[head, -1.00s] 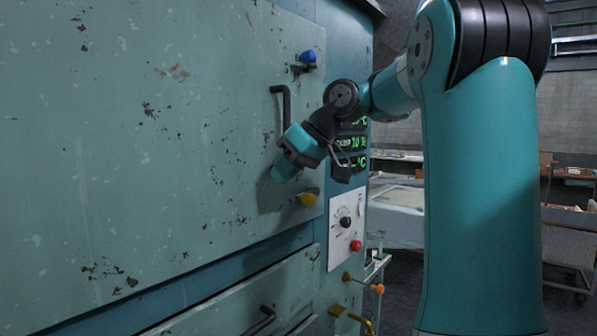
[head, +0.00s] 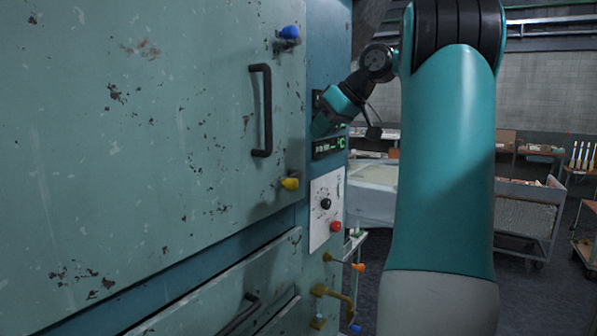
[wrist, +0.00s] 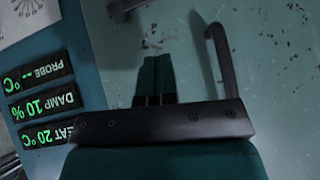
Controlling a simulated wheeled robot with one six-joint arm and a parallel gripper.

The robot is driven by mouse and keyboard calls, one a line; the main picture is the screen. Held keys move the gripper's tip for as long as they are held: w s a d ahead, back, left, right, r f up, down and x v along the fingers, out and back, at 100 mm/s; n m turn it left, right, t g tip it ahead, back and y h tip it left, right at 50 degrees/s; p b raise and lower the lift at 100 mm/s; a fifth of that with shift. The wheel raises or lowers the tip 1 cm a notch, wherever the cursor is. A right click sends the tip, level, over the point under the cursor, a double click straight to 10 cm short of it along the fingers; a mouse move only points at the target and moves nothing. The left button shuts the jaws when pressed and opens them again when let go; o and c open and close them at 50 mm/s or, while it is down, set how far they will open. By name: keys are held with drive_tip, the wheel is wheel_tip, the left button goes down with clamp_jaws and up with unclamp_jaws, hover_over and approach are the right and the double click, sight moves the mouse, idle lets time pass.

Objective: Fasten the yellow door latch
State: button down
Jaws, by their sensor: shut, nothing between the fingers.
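The yellow latch (head: 290,183) sits at the lower right edge of the large green door (head: 150,130), its knob over the door's face. The door looks closed against the blue frame. My gripper (head: 320,128) is to the right of the door edge, above and right of the yellow latch and apart from it. In the wrist view my gripper (wrist: 157,58) has its fingers together and empty, pointing at the green surface.
A black handle (head: 264,110) stands out from the door, with a blue latch (head: 289,33) above. A green-lit display (head: 328,147) and a dial panel (head: 326,208) are on the frame. Brass pipework (head: 335,300) projects lower right. A drawer handle (head: 240,313) is below.

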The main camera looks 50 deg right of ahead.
hover_over(295, 180)
drive_tip(key=d, duration=0.1)
wheel_tip(295, 180, down, 6)
drive_tip(key=r, duration=0.1)
drive_tip(key=shift+s+a+f, duration=0.1)
drive_tip(key=shift+s+f, duration=0.05)
drive_tip(key=shift+f, duration=1)
drive_tip(key=shift+s+a+f, duration=0.1)
drive_tip(key=shift+f, duration=1.05)
